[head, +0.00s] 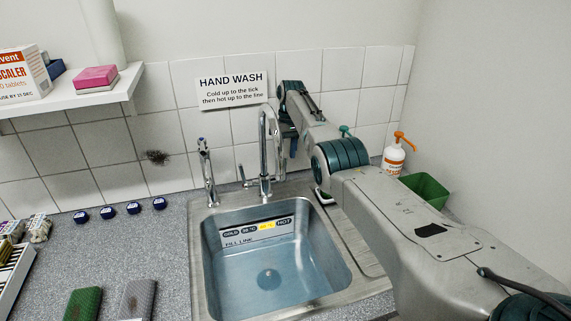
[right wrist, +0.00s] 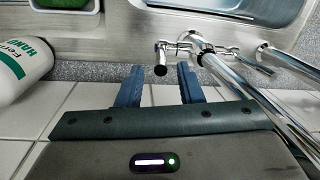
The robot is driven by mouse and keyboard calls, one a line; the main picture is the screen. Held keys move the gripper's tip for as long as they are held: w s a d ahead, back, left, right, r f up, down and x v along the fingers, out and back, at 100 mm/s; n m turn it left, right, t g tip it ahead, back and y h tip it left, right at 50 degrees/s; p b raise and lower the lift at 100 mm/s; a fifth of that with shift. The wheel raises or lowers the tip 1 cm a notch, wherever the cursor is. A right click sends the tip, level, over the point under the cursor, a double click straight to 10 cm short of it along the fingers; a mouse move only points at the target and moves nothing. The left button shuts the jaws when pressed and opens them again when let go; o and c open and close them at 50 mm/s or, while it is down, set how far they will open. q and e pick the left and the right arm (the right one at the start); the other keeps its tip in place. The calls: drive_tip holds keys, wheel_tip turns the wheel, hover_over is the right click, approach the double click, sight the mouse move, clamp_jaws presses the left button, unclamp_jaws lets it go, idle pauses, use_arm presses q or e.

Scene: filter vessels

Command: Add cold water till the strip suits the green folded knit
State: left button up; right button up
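The sink (head: 215,260) holds clear water. On its back wall a strip (head: 258,230) shows four labelled cells above "FILL LINE"; the third is yellow, the others dark. The green folded knit (head: 83,304) lies on the counter at the lower left. A chrome mixer tap (head: 264,150) stands behind the sink, with a lever (head: 243,175) on its left. My right gripper (head: 293,143) is beside the tap's right side. In the right wrist view its blue fingers (right wrist: 159,84) are apart, and a chrome tap handle (right wrist: 160,60) is just beyond their gap. My left gripper is out of view.
A grey folded knit (head: 138,300) lies beside the green one. A second chrome tap (head: 207,172) stands at the sink's left. An orange-topped bottle (head: 394,157) and a green tub (head: 426,189) stand right. A sign (head: 233,90) hangs above; blue caps (head: 107,212) line the counter.

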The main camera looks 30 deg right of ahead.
wheel_tip(320, 180, up, 6)
drive_tip(key=b, duration=0.1)
drive_tip(key=shift+d+r, duration=0.2)
drive_tip(key=shift+d, duration=0.2)
drive_tip(key=shift+w, duration=0.1)
